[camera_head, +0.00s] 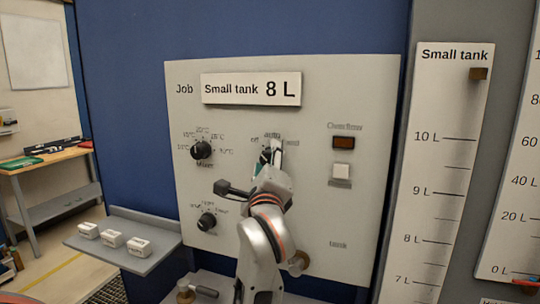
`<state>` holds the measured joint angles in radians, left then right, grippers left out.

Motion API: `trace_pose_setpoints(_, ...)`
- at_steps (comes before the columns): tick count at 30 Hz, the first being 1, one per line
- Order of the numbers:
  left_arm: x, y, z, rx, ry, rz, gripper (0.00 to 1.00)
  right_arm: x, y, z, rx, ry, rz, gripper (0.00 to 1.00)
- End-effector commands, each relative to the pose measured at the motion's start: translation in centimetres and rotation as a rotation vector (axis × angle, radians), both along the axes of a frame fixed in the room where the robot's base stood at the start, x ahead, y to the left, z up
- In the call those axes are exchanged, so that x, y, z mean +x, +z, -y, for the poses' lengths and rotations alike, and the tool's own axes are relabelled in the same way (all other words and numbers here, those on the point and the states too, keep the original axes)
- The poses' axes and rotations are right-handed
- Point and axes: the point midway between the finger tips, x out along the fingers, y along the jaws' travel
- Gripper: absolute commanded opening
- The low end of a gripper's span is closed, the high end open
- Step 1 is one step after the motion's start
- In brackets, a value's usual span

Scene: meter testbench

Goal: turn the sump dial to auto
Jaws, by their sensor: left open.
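The sump dial (265,156) is a black knob at the upper middle of the pale panel, below lettering that reads off, auto and a partly hidden third word. My left gripper (273,151) is open and is right at this dial, covering much of it. I cannot tell whether the fingers touch the knob. The dial's pointer direction is not clear, and any name label below it is hidden behind my gripper and wrist. My right gripper is not in view.
The panel (350,230) also has a temperature dial (201,150), a lower dial (207,221), a dark overflow lamp (344,143) and a white switch (341,171). A grey shelf (150,262) with several white blocks is at left. Tank scales (430,180) stand at right.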

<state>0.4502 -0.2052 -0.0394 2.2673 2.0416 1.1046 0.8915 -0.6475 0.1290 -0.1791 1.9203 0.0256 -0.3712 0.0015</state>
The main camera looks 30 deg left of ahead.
Motion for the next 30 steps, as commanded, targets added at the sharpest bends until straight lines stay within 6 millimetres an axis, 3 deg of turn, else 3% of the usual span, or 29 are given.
trace_pose_setpoints(6, 0.0, 0.0, 0.0, 0.001, 0.000, -0.001, 0.45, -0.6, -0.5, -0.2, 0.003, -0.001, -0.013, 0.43)
trace_pose_setpoints(11, 0.0, 0.0, 0.0, 0.001, 0.000, -0.001, 0.07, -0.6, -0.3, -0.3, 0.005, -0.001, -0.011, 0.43)
trace_pose_setpoints(22, 0.0, -0.1, 0.0, 0.042, 0.001, -0.010, 0.07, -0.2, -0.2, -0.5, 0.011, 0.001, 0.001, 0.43)
trace_pose_setpoints(30, 0.0, -0.1, 0.0, 0.202, 0.000, -0.046, 0.07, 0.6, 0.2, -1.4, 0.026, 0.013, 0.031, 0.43)
